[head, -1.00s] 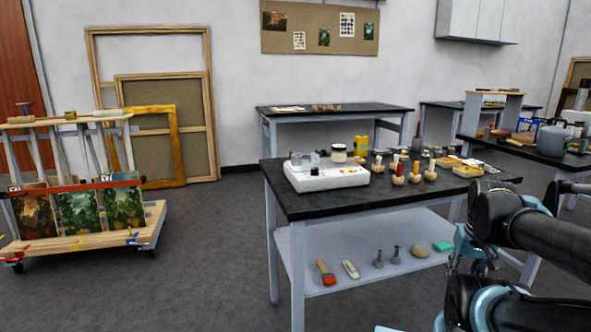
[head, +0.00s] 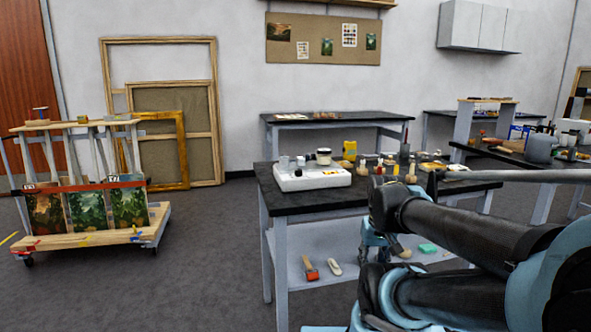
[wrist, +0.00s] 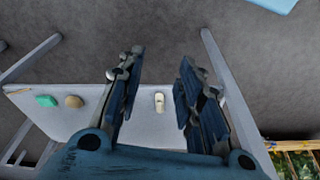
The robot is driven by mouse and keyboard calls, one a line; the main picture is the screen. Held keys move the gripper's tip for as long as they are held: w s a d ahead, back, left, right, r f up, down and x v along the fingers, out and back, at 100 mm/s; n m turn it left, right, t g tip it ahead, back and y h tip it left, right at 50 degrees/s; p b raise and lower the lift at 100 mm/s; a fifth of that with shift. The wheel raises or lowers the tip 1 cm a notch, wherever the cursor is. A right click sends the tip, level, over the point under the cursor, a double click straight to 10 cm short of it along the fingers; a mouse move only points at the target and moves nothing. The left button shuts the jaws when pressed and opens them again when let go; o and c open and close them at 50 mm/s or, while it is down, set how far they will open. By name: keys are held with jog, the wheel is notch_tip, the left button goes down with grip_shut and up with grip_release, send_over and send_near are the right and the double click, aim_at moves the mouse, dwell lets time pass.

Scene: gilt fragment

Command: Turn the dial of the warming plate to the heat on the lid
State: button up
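The warming plate (head: 312,179) is a low white box on the near dark-topped workbench, at its left part in the head view. A lidded jar (head: 323,157) and small metal pots stand on it. Its dial and the marking on the lid are too small to read. The warming plate is not in the wrist view.
Small pots and bottles (head: 395,168) crowd the bench top right of the plate. A red-handled tool (head: 309,270) and a pale object (head: 335,267) lie on the lower shelf. A painting cart (head: 90,245) stands left. Open floor (head: 210,270) lies between cart and bench.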

jog(key=shift+o, duration=1.3)
jog(key=shift+s+r, duration=0.25)
jog(key=shift+r, duration=0.05)
notch_tip(320, 180, up, 36)
jog(key=n+g, duration=0.2)
jog(key=n, duration=1.5)
send_over(299, 170)
jog(key=f, duration=1.7)
jog(key=shift+w+f, duration=0.25)
jog(key=shift+f, duration=0.1)
jog(key=shift+m, duration=0.3)
grip_shut()
